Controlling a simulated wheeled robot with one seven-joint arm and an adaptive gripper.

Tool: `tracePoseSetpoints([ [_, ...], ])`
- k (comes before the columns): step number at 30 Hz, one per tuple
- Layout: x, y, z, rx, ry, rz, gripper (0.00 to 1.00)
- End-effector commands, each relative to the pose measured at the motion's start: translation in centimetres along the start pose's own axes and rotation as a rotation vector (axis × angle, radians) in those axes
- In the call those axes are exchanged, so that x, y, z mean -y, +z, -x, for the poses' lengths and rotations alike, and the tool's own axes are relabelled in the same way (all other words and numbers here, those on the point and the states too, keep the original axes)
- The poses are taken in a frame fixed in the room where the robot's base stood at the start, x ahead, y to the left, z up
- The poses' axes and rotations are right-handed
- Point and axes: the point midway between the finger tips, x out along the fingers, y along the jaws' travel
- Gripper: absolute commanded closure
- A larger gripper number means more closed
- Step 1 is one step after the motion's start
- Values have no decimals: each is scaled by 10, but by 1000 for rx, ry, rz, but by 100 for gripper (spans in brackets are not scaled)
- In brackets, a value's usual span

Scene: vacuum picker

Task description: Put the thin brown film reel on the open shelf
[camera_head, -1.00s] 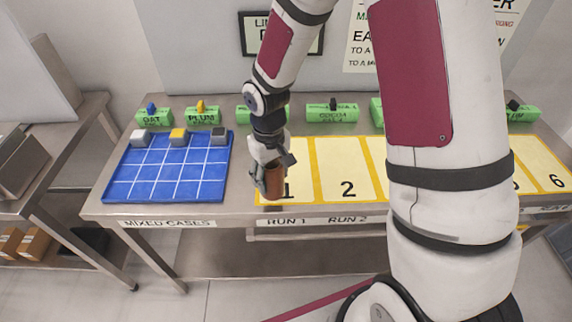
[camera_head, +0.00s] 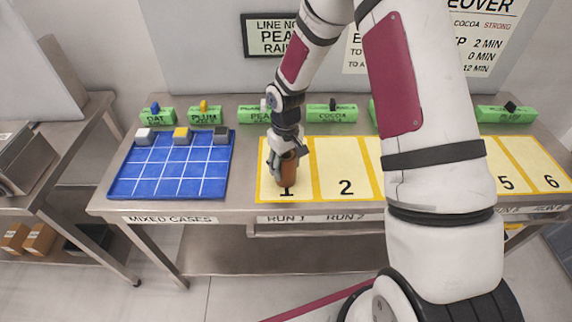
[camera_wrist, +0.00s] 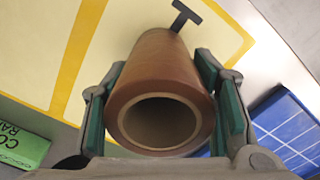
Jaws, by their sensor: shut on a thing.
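The brown film reel (camera_head: 288,172) is a hollow brown cylinder, held roughly upright over the yellow panel marked 1. In the wrist view the reel (camera_wrist: 160,60) points its open end at the camera, showing a pale inner core. My gripper (camera_head: 288,160) is shut on it, with a green-padded finger on each side in the wrist view (camera_wrist: 160,105). The far end of the reel is beside the black numeral; I cannot tell whether it touches the panel. A lower shelf (camera_head: 300,258) shows under the table; I cannot tell whether it is the task's open shelf.
A blue gridded tray (camera_head: 165,185) with several small blocks at its back lies left of the panels. Green labelled blocks (camera_head: 332,113) line the table's back. A left-hand table (camera_head: 75,120) has brown boxes (camera_head: 40,238) on its lower shelf. My arm hides the middle panels.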

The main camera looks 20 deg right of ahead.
Motion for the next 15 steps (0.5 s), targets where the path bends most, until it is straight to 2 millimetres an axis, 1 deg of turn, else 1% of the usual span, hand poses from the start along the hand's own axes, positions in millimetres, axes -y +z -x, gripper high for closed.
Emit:
tracePoseSetpoints([
  [7,0,0,-4,1,0,0,82],
  [8,0,0,-3,1,0,0,41],
  [9,0,0,-3,1,0,0,32],
  [10,0,0,-3,1,0,0,28],
  [15,0,0,-3,1,0,0,28],
])
